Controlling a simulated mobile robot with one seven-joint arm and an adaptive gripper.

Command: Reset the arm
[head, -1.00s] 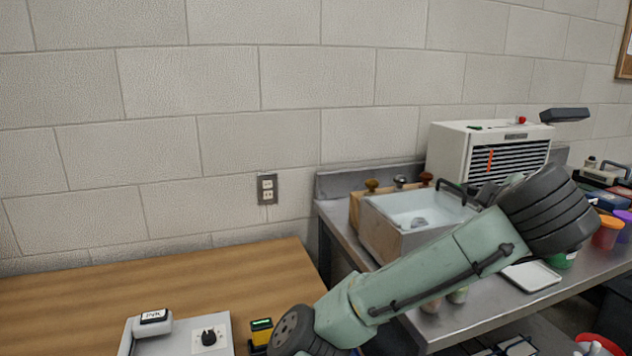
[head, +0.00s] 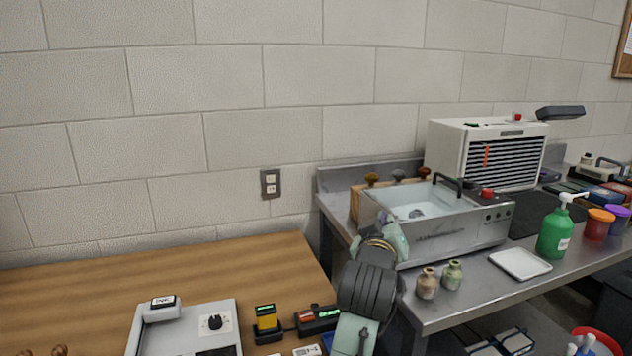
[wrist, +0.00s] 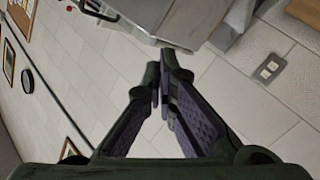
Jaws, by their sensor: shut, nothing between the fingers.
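My gripper (wrist: 160,85) shows in the wrist view with its two dark fingers closed together at the tips and nothing between them. Its tips point toward the pale block wall, near a grey metal edge at the top of that view. In the head view my green arm, with a dark ribbed joint, rises at the lower middle, in front of the steel bench's left end; my gripper's fingers cannot be made out there.
A steel bench (head: 470,295) on the right holds a metal basin (head: 440,240), a white vented unit (head: 455,150), a green pump bottle (head: 555,235), two small jars and a white tray (head: 520,264). A wooden table (head: 130,280) at left has a scale-like device (head: 190,330).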

